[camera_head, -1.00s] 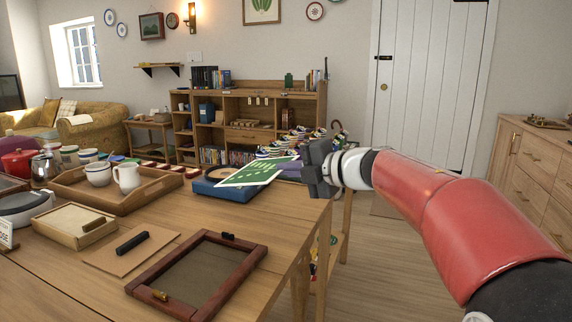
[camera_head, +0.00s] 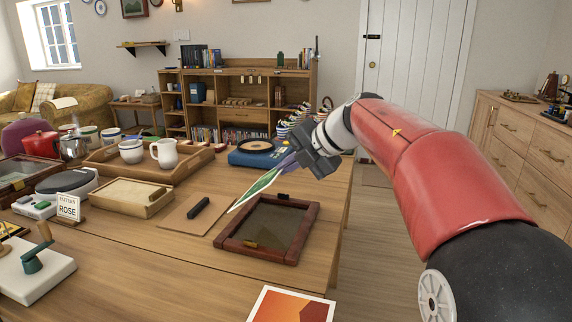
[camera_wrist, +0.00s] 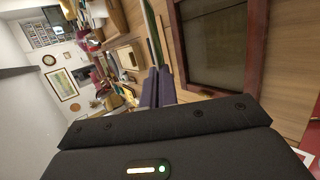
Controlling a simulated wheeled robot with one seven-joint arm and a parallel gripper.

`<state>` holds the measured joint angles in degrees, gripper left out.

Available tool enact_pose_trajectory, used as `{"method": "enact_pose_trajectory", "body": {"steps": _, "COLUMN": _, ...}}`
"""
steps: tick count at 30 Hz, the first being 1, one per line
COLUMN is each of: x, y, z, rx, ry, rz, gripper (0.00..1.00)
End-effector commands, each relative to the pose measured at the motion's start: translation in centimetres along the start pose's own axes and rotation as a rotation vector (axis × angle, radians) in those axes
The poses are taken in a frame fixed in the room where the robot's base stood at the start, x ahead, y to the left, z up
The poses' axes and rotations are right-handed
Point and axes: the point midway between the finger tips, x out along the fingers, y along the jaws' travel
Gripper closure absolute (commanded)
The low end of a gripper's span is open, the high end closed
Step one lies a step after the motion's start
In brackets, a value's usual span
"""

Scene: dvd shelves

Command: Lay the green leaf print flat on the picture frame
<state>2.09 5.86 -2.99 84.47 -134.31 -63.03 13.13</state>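The green leaf print (camera_head: 257,188) is a thin white-edged sheet, steeply tilted and seen nearly edge-on in the head view. My gripper (camera_head: 287,163) is shut on its upper right end and holds it above the table, by the far left part of the picture frame. The picture frame (camera_head: 226,245) lies flat, with a reddish-brown wooden rim and a dark inner panel. In the wrist view, the purple fingers (camera_wrist: 156,88) grip the print, which shows as a thin strip (camera_wrist: 153,35) beside the picture frame (camera_wrist: 181,50).
A brown board (camera_head: 182,224) with a black bar (camera_head: 199,207) lies left of the frame. A blue box (camera_head: 240,158) with a round dark top stands behind. An orange print (camera_head: 290,308) is at the front edge. A wooden tray (camera_head: 105,166) holds white crockery.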

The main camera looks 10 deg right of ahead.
Motion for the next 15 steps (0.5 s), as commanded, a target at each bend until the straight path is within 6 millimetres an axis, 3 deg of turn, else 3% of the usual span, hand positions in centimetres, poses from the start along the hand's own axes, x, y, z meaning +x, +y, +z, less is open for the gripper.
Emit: {"method": "enact_pose_trajectory", "body": {"steps": 15, "x": 2.0, "y": -2.4, "z": -0.5, "rx": 0.000, "ry": 0.000, "rz": 0.000, "gripper": 1.00}}
